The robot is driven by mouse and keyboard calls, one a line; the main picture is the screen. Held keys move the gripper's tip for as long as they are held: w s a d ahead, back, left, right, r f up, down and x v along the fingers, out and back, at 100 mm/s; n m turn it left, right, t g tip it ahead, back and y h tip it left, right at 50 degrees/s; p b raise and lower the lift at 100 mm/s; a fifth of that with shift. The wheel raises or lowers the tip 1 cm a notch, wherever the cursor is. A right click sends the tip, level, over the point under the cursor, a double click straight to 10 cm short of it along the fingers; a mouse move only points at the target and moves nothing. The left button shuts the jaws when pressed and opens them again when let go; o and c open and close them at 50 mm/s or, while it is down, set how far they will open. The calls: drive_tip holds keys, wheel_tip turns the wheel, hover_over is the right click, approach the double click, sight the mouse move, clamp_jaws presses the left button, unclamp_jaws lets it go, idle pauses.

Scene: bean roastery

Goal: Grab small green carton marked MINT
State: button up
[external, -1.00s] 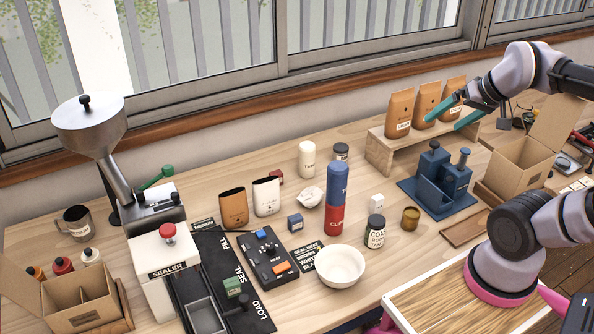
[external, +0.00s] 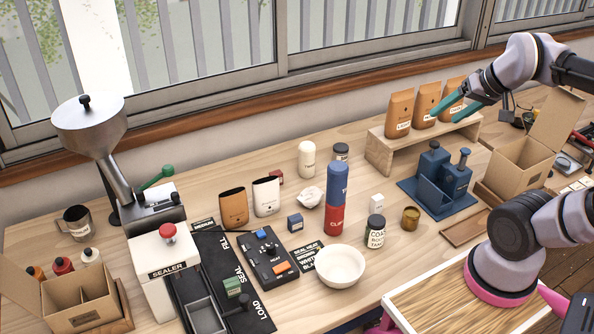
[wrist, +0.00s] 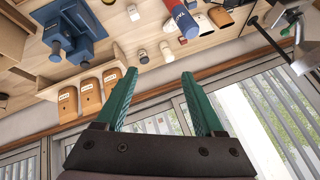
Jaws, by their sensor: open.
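A small green carton (external: 233,288) sits at the front of the sealer, next to the black strip printed LOAD. Its pale label is too small to read. I cannot pick it out in the wrist view. My gripper (external: 446,112) is open and empty, raised in front of the brown bags on the shelf, far to the right of the green carton. In the wrist view my two green fingers (wrist: 158,76) stand apart with nothing between them.
The sealer (external: 163,257), a black control box (external: 270,258) and a white bowl (external: 340,266) surround the carton's area. A blue and red canister (external: 336,199), a blue tamping stand (external: 436,196) and a wooden shelf (external: 380,152) stand between. Small blue, white and red boxes are scattered about.

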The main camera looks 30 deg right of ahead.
drive_tip(key=w+a+r+m+g+y, duration=0.1)
drive_tip(key=w+a+r+m+y, duration=0.15)
drive_tip(key=a, duration=0.35)
drive_tip(key=w+a+r+m+g+y, duration=0.1)
drive_tip(key=w+a+y, duration=0.15)
drive_tip(key=a, duration=0.45)
drive_tip(key=w+a+r+m+g+y, duration=0.1)
drive_tip(key=w+a+m, duration=0.15)
drive_tip(key=a, duration=0.35)
drive_tip(key=w+a+f+m+g+y, duration=0.1)
drive_tip(key=a+m+y, duration=0.15)
drive_tip(key=a, duration=0.55)
drive_tip(key=w+a+m+g+y, duration=0.1)
drive_tip(key=w+a+m+g, duration=0.15)
drive_tip(key=a, duration=0.55)
drive_tip(key=w+a+f+m+y, duration=0.1)
drive_tip(key=a+m+y, duration=0.1)
drive_tip(key=a+m, duration=0.35)
drive_tip(key=n, duration=0.2)
approach(237, 280)
drive_tip(key=shift+a, duration=0.35)
drive_tip(key=shift+a+f, duration=0.15)
drive_tip(key=shift+f, duration=0.15)
drive_tip(key=x, duration=1)
drive_tip(key=shift+w+a, duration=0.1)
drive_tip(key=shift+a, duration=0.2)
